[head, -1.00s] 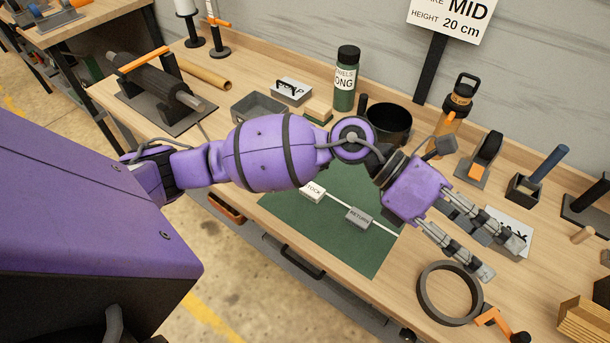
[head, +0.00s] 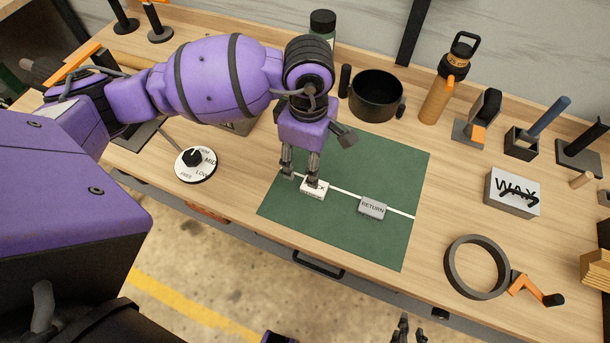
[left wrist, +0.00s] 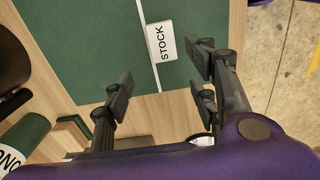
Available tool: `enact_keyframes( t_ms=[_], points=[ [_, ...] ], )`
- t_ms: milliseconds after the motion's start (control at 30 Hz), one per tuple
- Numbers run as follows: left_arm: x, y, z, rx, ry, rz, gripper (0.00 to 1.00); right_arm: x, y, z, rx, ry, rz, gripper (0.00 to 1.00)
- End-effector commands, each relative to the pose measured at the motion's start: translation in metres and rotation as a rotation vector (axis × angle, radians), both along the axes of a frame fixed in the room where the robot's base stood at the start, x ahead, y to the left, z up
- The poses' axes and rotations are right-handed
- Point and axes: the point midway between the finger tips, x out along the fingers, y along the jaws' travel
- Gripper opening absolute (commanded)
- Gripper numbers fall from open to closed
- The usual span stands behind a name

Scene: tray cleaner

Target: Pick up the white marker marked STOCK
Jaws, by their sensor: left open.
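The white marker marked STOCK (head: 314,190) lies on the green mat (head: 345,235), left of the grey RETURN marker (head: 372,208). My left gripper (head: 300,177) points down just above the mat, at the white marker's upper left, and its right finger overlaps the marker in the head view. In the left wrist view the left gripper (left wrist: 162,88) is open and empty, with the STOCK marker (left wrist: 161,42) ahead of the gap between its fingers. I cannot tell whether it touches. Dark fingertips of my right gripper (head: 408,332) show at the bottom edge, their opening unclear.
A white line crosses the mat. A dial (head: 195,165) is at left, a black pot (head: 376,97) and orange bottle (head: 445,90) behind. The mat's front is clear.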

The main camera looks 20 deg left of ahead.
Motion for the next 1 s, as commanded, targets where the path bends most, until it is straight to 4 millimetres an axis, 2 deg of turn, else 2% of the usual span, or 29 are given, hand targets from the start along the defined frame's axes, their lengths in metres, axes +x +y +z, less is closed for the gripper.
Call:
enact_keyframes(
  t_ms=[300,600,867,900,1000],
  points=[
    [-0.004,-0.002,-0.032,0.005,0.010,-0.011,0.53,-0.001,-0.009,0.002,-0.019,0.003,0.010,0.28],
    [-0.006,-0.009,-0.073,0.003,0.009,-0.011,0.53,0.000,-0.002,0.005,-0.006,0.001,0.012,0.28],
    [-0.005,-0.010,-0.077,0.003,0.007,-0.012,0.53,-0.002,0.000,0.004,0.001,0.006,0.003,0.28],
    [-0.005,-0.009,-0.077,0.003,0.007,-0.012,0.52,-0.001,0.001,0.004,0.001,0.006,0.003,0.28],
    [-0.005,-0.009,-0.077,0.003,0.007,-0.012,0.39,-0.001,0.001,0.004,0.002,0.005,0.002,0.28]
  ],
)
